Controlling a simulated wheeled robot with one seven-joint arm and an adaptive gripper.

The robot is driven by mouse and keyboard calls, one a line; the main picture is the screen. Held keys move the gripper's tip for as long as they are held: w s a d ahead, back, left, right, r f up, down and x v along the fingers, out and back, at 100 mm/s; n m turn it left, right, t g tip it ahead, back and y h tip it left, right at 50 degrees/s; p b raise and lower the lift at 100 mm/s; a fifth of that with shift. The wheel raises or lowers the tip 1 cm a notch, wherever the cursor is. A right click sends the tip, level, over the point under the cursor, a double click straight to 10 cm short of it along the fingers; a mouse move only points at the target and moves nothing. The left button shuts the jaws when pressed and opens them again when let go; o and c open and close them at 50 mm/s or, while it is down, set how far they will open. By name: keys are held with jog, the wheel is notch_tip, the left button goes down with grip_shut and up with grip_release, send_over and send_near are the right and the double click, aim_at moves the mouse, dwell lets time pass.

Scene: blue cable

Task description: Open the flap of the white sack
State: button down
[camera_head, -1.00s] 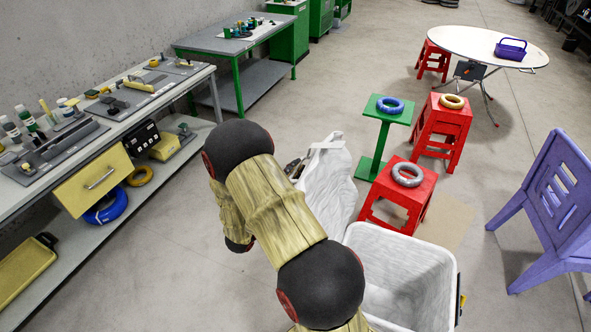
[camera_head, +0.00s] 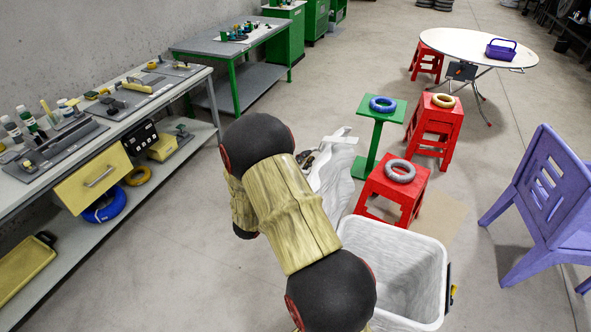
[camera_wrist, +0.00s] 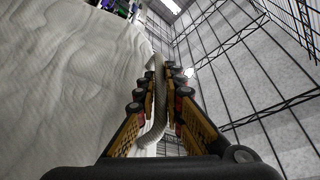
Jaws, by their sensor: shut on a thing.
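The white sack (camera_head: 333,172) stands on the floor in the head view, between my arm and the green stand. Its lower part is hidden by my arm. Its wrinkled white cloth (camera_wrist: 65,75) fills the left of the wrist view. My gripper (camera_wrist: 160,88) is shut on a narrow pale strip of cloth, which I take to be the sack's flap (camera_wrist: 156,120). The strip runs between the fingers and bends over near the tips. In the head view the gripper is mostly hidden behind my arm at the sack's top.
A white open bin (camera_head: 385,240) stands just right of my arm. A green stand (camera_head: 375,130) and red stools (camera_head: 394,190) with cable coils are beyond the sack. A workbench (camera_head: 150,100) runs along the left. Floor between bench and sack is clear.

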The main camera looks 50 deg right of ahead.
aim_at(319, 162)
jog(key=shift+m, duration=0.8)
jog(key=shift+s+d+r, duration=0.15)
jog(key=shift+s+d, duration=0.05)
jog(key=shift+s, duration=0.5)
jog(key=shift+s+d+r, duration=0.2)
jog(key=shift+s, duration=0.55)
jog(key=shift+s+d+r, duration=0.15)
jog(key=shift+s+d, duration=0.05)
jog(key=shift+s, duration=0.5)
jog(key=c, duration=1.9)
grip_release()
jog(key=v, duration=1.2)
jog(key=shift+w+r, duration=0.15)
